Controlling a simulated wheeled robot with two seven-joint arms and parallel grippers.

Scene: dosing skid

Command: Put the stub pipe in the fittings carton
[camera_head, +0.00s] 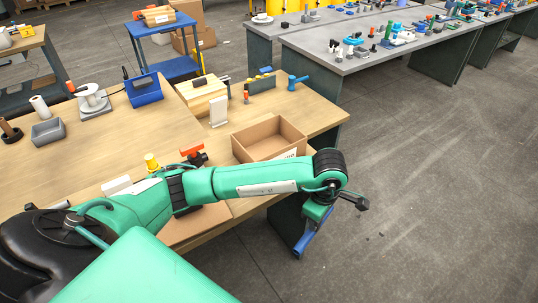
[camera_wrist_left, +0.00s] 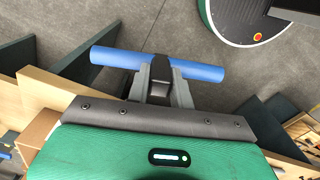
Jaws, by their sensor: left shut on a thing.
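The stub pipe is a plain blue tube; in the head view the pipe (camera_head: 302,246) hangs tilted below my left wrist, off the table's near right corner, above the floor. My left gripper (camera_head: 315,222) is shut on it. In the left wrist view the pipe (camera_wrist_left: 206,73) lies crosswise in the jaws of the left gripper (camera_wrist_left: 161,75), sticking out on both sides. The fittings carton (camera_head: 239,153), an open cardboard box with a white label, stands on the table up and left of the gripper. Part of its floor shows bare. My right gripper is out of view.
The wooden table (camera_head: 180,125) bears a yellow-topped fitting (camera_head: 151,162), a red-handled valve (camera_head: 194,155), a blue bin (camera_head: 145,91) and a wooden box (camera_head: 203,95). Grey benches with fittings stand behind. The floor (camera_head: 430,200) at right is clear.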

